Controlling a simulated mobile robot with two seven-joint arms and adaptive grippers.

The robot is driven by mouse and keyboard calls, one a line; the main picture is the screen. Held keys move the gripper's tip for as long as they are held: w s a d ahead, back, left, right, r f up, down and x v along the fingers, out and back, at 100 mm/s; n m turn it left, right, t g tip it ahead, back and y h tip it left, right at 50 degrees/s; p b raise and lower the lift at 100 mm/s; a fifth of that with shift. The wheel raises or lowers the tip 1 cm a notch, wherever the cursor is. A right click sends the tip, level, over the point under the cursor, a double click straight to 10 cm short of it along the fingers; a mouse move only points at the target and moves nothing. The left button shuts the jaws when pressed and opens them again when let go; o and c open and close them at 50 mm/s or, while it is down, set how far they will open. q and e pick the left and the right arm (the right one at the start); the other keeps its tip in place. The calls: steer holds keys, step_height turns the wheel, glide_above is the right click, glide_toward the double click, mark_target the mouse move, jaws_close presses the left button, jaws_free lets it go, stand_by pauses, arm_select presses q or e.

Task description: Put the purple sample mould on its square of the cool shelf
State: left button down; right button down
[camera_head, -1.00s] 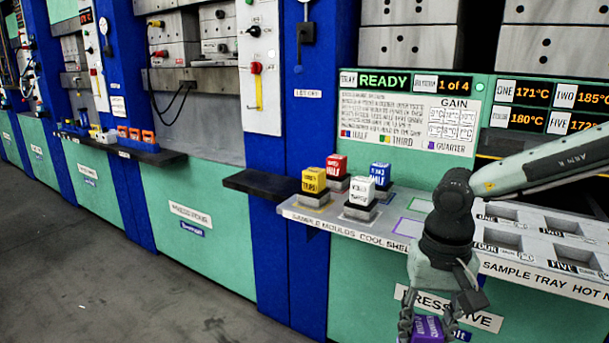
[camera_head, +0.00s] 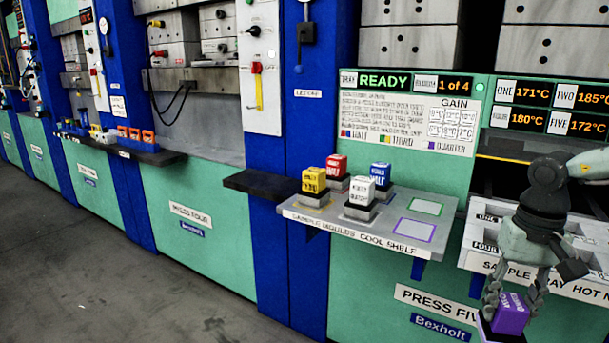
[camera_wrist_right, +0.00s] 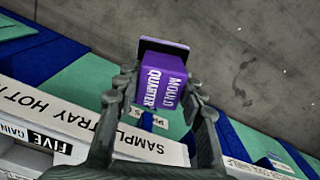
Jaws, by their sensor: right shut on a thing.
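The purple sample mould (camera_head: 510,314), marked QUARTER, is held between the fingers of my right gripper (camera_head: 512,300), at the lower right of the head view. In the right wrist view the purple mould (camera_wrist_right: 160,84) sits between the right gripper's fingers (camera_wrist_right: 162,95), with a dark plate at its far end. It hangs in front of the press, clear of the shelf. The cool shelf (camera_head: 335,228) is to the left of the gripper. Its purple-outlined square (camera_head: 414,230) is at the front right and empty. My left gripper is not in view.
Yellow (camera_head: 314,182), red (camera_head: 336,166), white (camera_head: 361,190) and blue (camera_head: 380,174) moulds stand on the cool shelf's left part. A green-outlined square (camera_head: 426,206) behind the purple one is empty. The hot tray (camera_head: 484,262) is right of the shelf, behind my gripper.

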steer(key=s+d+r+m, duration=0.2)
steer(key=s+d+m, duration=0.15)
steer(key=d, duration=0.75)
steer(key=s+d+f+m, duration=0.1)
steer(key=s+d+f, duration=0.1)
steer(key=s+f, duration=0.2)
steer(key=shift+s+f, duration=0.4)
steer(key=shift+f, duration=0.3)
